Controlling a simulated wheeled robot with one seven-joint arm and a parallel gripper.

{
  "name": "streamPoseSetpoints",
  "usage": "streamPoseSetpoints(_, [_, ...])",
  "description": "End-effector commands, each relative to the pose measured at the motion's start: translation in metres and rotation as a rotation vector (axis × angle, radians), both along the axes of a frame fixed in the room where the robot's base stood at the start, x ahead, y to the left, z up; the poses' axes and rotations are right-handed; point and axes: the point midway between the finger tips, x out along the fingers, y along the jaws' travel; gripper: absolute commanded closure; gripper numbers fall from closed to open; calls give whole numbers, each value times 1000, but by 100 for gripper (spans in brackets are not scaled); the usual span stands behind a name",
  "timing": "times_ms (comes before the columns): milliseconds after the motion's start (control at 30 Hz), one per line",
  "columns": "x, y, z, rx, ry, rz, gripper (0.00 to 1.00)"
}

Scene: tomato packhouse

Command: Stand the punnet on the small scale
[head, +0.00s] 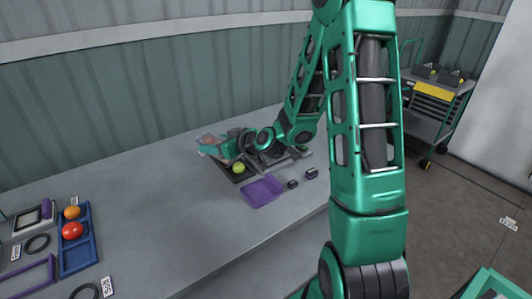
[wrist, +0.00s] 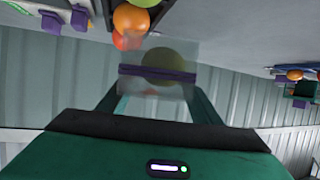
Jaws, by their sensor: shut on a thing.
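My gripper (head: 213,146) is over the far part of the grey table in the head view. It is shut on the punnet (head: 205,138), a clear box that looks faintly reddish there. In the wrist view the punnet (wrist: 130,82) is see-through with a purple band and sits between the two fingers (wrist: 156,106). A yellow-green round shape shows in or through it; I cannot tell which. I cannot make out the small scale for certain. A grey, purple-edged device (head: 33,218) stands at the far left, and a dark flat thing (head: 226,170) lies below my gripper.
A yellow-green tomato (head: 238,168) is by the dark flat thing. A purple tray (head: 262,191) and two small dark objects (head: 293,184) lie nearer. A blue tray (head: 77,258) holds orange and red tomatoes at left. The table between is clear. A trolley (head: 438,105) stands right.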

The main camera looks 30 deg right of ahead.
Motion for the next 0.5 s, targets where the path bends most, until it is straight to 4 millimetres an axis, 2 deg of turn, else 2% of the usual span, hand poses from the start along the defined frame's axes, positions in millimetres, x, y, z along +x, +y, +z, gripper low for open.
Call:
streamPoseSetpoints(233, [-1,-16,7,1,-2,-10,63])
streamPoseSetpoints(500, [-17,-48,58,6,-1,56,63])
